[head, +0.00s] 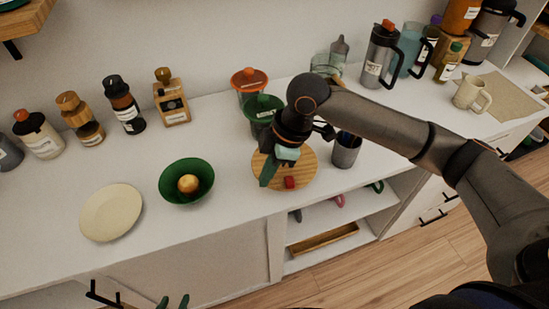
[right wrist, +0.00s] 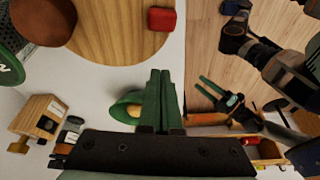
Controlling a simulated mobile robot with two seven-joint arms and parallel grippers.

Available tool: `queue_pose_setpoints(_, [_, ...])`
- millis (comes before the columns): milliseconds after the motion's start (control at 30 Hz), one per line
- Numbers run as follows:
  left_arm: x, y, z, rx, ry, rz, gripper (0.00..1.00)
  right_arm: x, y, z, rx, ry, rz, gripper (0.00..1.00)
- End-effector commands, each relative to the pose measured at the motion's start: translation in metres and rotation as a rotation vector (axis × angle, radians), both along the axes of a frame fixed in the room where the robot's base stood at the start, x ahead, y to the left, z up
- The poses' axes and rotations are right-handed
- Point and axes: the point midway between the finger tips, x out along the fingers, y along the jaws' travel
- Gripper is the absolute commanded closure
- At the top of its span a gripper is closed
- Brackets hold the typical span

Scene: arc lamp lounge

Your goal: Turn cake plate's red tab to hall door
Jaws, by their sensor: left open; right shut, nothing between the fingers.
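The cake plate (head: 304,174) is a round wooden board on the white counter. Its red tab (head: 290,182) sits at the front rim, towards the room. The tab also shows in the right wrist view (right wrist: 162,19), on the plate's edge. A brown round item (right wrist: 42,20) lies on the plate in that view; the gripper hides it in the head view. My right gripper (head: 267,178) is shut and empty over the plate's left part, left of the tab and apart from it. My left gripper (head: 173,302) is open at the bottom edge, away from the plate. I cannot make out a hall door.
A dark cup (head: 345,150) stands close right of the plate. Green (head: 262,112) and orange-rimmed (head: 248,82) containers stand behind it. A green bowl (head: 176,194) with a round yellowish item and a cream plate (head: 110,213) are left. Bottles line the wall.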

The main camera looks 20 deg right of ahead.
Motion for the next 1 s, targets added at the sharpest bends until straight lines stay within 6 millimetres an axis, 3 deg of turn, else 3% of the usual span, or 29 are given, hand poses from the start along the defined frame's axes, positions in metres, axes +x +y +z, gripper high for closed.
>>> queue_pose_setpoints(100, [0.001, -0.001, -0.001, -0.001, 0.0, -0.003, 0.5, 0.001, 0.003, -0.021, -0.001, 0.0, -0.002, 1.0])
queue_pose_setpoints(200, [0.001, -0.001, 0.0, 0.0, 0.001, -0.003, 0.5, -0.002, -0.015, -0.018, -0.003, -0.002, -0.005, 1.0])
queue_pose_setpoints(400, [0.001, -0.001, 0.001, 0.0, -0.002, -0.002, 0.5, -0.005, -0.031, -0.018, 0.0, -0.002, -0.002, 1.0])
queue_pose_setpoints(1000, [0.001, 0.0, 0.003, 0.001, -0.003, -0.001, 0.5, -0.006, -0.034, -0.017, 0.001, -0.002, 0.01, 1.0])
